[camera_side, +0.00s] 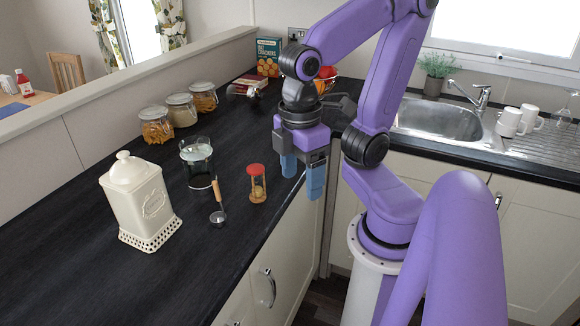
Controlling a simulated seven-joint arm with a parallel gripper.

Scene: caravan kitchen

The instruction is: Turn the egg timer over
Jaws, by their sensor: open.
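The egg timer (257,184) is a small hourglass with a red top cap and a brown wooden base. It stands upright on the dark worktop, near the front edge. The sand inside is too small to make out clearly. My gripper (302,178) has blue fingertips that point down. It is open and empty, to the right of the egg timer and apart from it, near the worktop's front edge.
Several lidded jars (181,110) stand along the back. The bare worktop (245,240) in front of the egg timer is free.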

